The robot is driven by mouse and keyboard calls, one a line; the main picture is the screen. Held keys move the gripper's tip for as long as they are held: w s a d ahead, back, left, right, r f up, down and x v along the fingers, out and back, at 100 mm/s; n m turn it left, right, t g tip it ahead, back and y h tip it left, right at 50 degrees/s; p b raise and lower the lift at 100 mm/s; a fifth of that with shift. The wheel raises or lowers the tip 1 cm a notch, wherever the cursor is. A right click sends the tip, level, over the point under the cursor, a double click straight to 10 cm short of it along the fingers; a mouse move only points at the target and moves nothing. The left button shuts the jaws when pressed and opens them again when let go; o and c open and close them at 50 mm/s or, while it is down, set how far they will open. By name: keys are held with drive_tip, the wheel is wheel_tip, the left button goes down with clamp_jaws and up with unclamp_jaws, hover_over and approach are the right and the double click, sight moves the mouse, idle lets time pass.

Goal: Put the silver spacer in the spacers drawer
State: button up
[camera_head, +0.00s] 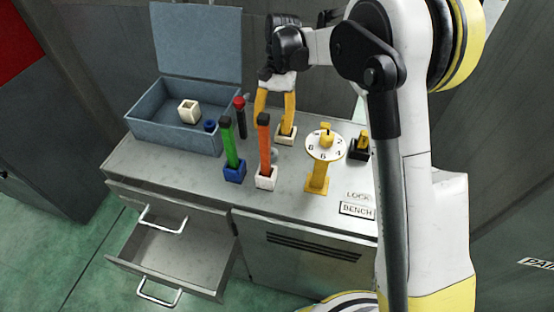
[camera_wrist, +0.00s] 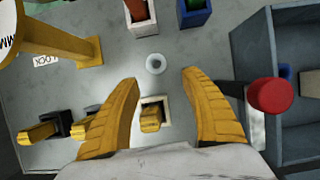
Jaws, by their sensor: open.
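The silver spacer, a small grey ring, lies flat on the bench top in the wrist view (camera_wrist: 155,64). In the head view it is mostly hidden behind the orange-handled tool, with a grey edge showing (camera_head: 274,153). My gripper (camera_head: 274,116) is open above the bench. In the wrist view its yellow fingers (camera_wrist: 159,76) spread either side of the spacer's line, with the ring just beyond the fingertips and nothing held. The lower drawer (camera_head: 170,252) is pulled open and looks empty. The upper drawer (camera_head: 150,204) looks shut. I cannot read which is the spacers drawer.
Orange (camera_head: 265,150) and green (camera_head: 229,145) handled tools stand upright in holders beside the spacer. A yellow-handled tool in a white holder (camera_head: 286,136) sits beneath my gripper. A yellow dial post (camera_head: 318,175) stands right, an open blue-grey box (camera_head: 170,135) left, and a red-topped post (camera_head: 240,115) near it.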

drive_tip(key=x, duration=0.2)
drive_tip(key=shift+a+f+b, duration=0.1)
drive_tip(key=shift+f+b, duration=0.2)
drive_tip(key=b+x, duration=0.1)
drive_tip(key=x, duration=0.1)
drive_tip(key=s+b+x, duration=0.1)
drive_tip(key=x, duration=0.2)
drive_tip(key=shift+f+b, duration=0.1)
drive_tip(key=shift+b, duration=0.3)
drive_tip(key=shift+d, duration=0.25)
clamp_jaws()
